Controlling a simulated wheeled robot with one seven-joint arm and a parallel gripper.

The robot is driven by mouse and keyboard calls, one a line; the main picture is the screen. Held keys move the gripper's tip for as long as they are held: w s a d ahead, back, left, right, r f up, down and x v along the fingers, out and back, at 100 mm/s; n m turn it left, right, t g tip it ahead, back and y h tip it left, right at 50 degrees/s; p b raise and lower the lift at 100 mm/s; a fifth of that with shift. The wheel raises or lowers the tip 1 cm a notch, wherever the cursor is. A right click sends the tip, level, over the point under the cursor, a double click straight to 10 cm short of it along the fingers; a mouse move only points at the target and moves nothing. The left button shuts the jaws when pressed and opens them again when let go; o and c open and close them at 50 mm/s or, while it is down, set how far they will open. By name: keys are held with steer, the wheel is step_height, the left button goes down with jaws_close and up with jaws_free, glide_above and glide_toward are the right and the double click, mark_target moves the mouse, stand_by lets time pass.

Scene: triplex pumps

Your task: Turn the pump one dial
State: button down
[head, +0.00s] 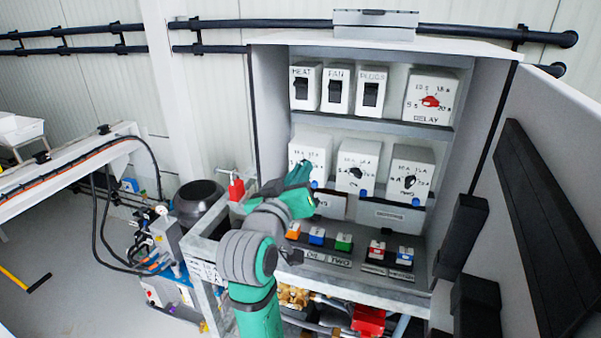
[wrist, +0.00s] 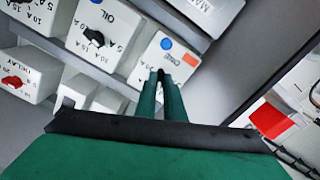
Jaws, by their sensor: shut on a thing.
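The pump one dial box (head: 313,149) is the left white box in the middle row of the cabinet in the head view. In the wrist view the box marked ONE (wrist: 151,62) is straight ahead, with a blue dot and a red-orange label. My gripper (head: 303,170) is at the front of this box. Its green fingers (wrist: 161,77) are close together in the wrist view, shut on the dial knob. The fingers hide the knob, so its setting cannot be read.
The oil dial box (head: 357,160) stands just right of my gripper, then another dial box (head: 412,170). Above are switch boxes (head: 338,88) and the delay box (head: 431,97). Colored buttons (head: 317,238) sit on the shelf below. The cabinet's side walls (head: 480,130) bound the space.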

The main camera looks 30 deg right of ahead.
steer(key=shift+a, duration=0.1)
steer(key=c, duration=1.9)
jaws_free()
steer(key=shift+w, duration=0.1)
steer(key=shift+o, duration=0.2)
steer(key=v, duration=1.1)
steer(key=shift+w, duration=0.15)
